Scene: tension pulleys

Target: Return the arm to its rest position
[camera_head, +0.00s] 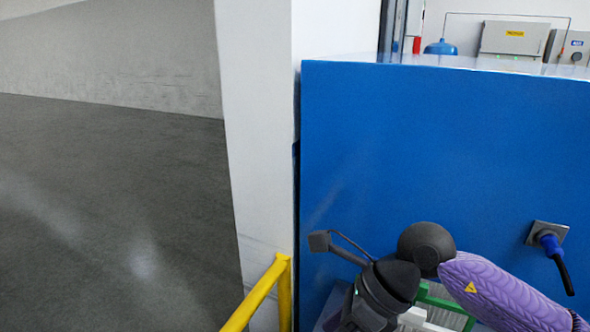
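My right arm (500,285) comes in from the lower right, with a purple patterned sleeve and dark rounded joints. It is bent, and its dark wrist part hangs toward the bottom edge, in front of the blue cabinet. A small grey block on a thin bracket with a cable sticks out to the left of the wrist. No fingertips of the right gripper show; they are hidden or below the frame. My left arm and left gripper are not in view.
A large blue cabinet (420,150) fills the right side, with a blue plug (549,243) and black cable. A yellow rail (262,297) stands at bottom centre beside a white pillar (262,150). Green and white bars lie below the arm. Grey floor (110,210) is clear at left.

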